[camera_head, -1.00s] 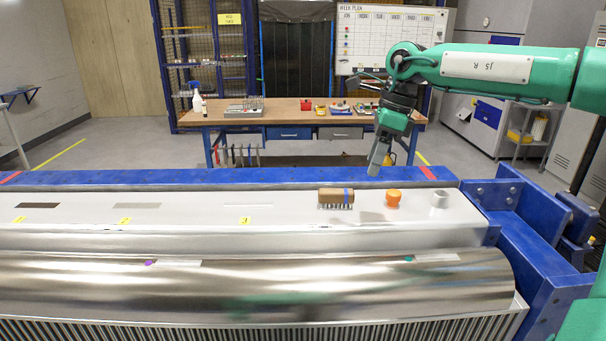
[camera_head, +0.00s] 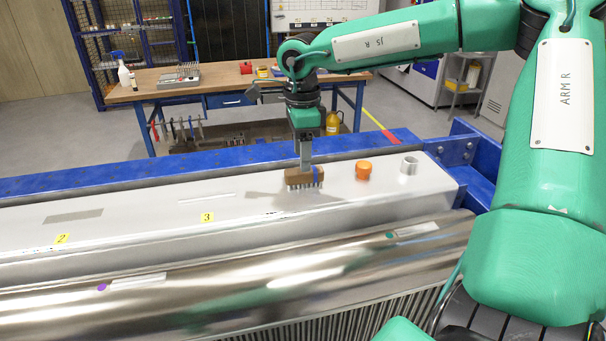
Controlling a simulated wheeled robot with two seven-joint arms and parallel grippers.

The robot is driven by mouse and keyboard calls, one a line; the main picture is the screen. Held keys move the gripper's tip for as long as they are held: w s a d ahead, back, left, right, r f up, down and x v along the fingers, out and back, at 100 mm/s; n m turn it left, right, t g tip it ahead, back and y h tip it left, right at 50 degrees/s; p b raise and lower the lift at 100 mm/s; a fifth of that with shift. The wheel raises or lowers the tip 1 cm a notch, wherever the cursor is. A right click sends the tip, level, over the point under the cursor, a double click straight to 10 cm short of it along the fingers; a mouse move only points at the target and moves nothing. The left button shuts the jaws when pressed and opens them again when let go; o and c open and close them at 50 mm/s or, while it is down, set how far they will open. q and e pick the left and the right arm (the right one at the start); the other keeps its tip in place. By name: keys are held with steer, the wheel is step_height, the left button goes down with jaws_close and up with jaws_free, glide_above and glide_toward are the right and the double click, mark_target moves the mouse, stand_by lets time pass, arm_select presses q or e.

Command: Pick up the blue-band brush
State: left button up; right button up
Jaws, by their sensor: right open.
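The blue-band brush (camera_head: 295,181) stands on the pale shelf, bristles down, with a brown wooden body and a blue band (camera_head: 317,176) near its right end. My right gripper (camera_head: 305,167) points straight down at the top of the brush, just left of the blue band. Its fingers overlap the brush top in the picture. The jaws are open, and I cannot tell whether they touch the wood. My left gripper is not in view.
An orange knob-shaped piece (camera_head: 364,169) and a grey metal cylinder (camera_head: 409,165) stand right of the brush. A polished roller (camera_head: 230,275) lies in front of the shelf (camera_head: 140,222). A blue frame (camera_head: 130,177) runs behind.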

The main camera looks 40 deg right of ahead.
steer(key=shift+s+f+p, duration=0.15)
steer(key=shift+f+p, duration=0.15)
steer(key=f, duration=0.1)
steer(key=f+p, duration=0.1)
steer(key=f, duration=0.1)
steer(key=shift+s+d+f, duration=0.2)
steer(key=shift+s+f, duration=0.05)
steer(key=shift+s, duration=0.05)
steer(key=shift+f+p, duration=0.3)
steer(key=shift+f, duration=0.25)
steer(key=shift+a, duration=0.1)
steer(key=shift+c, duration=1.3)
steer(key=c, duration=0.8)
steer(key=shift+c, duration=0.2)
steer(key=shift+r, duration=0.1)
step_height(320, 180, up, 20)
steer(key=b, duration=0.3)
steer(key=shift+b, duration=0.3)
